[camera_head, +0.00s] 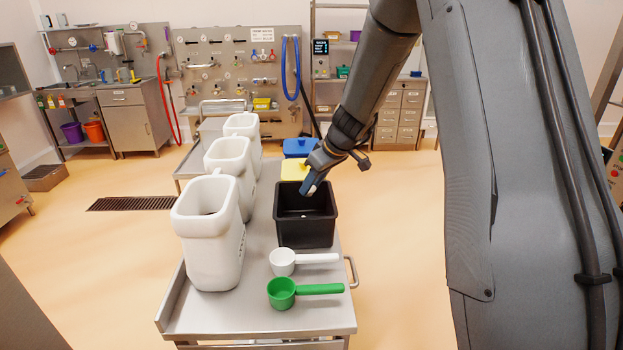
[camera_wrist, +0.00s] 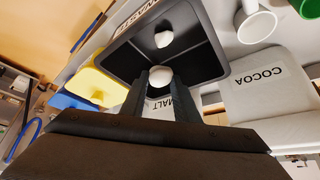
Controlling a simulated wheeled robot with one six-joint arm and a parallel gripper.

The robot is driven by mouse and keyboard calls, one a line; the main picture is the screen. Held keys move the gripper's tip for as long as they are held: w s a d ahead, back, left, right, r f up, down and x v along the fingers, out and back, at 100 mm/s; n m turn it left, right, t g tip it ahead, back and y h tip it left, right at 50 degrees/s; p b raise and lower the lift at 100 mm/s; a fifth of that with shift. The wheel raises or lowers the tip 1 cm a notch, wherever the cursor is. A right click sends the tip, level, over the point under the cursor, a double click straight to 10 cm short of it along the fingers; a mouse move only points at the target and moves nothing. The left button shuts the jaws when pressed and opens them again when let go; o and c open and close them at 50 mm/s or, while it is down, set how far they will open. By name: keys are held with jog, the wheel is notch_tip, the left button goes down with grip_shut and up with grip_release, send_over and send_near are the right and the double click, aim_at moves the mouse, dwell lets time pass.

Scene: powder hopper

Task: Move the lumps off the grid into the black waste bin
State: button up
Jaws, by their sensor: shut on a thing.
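The black waste bin (camera_head: 306,231) stands on the steel cart, open at the top. My gripper (camera_head: 309,188) is over the bin's opening, pointing down into it. In the wrist view, my gripper (camera_wrist: 160,82) is shut on a pale, rounded lump (camera_wrist: 161,77) between its fingertips. Another pale lump (camera_wrist: 163,39) lies inside the bin, and the bin's rim (camera_wrist: 215,40) surrounds both in this view. The grid is not in view.
Three white containers (camera_head: 208,248) line the cart's left side. A white scoop (camera_head: 284,262) and a green scoop (camera_head: 283,293) lie in front of the bin. A yellow container (camera_head: 294,170) and a blue one (camera_head: 298,147) stand behind it.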

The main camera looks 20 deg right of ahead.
jog(key=shift+f, duration=0.55)
jog(key=o, duration=1.1)
jog(key=shift+r, duration=0.1)
jog(key=shift+b+v, duration=1.25)
jog(key=shift+v, duration=2.6)
jog(key=shift+s, duration=0.1)
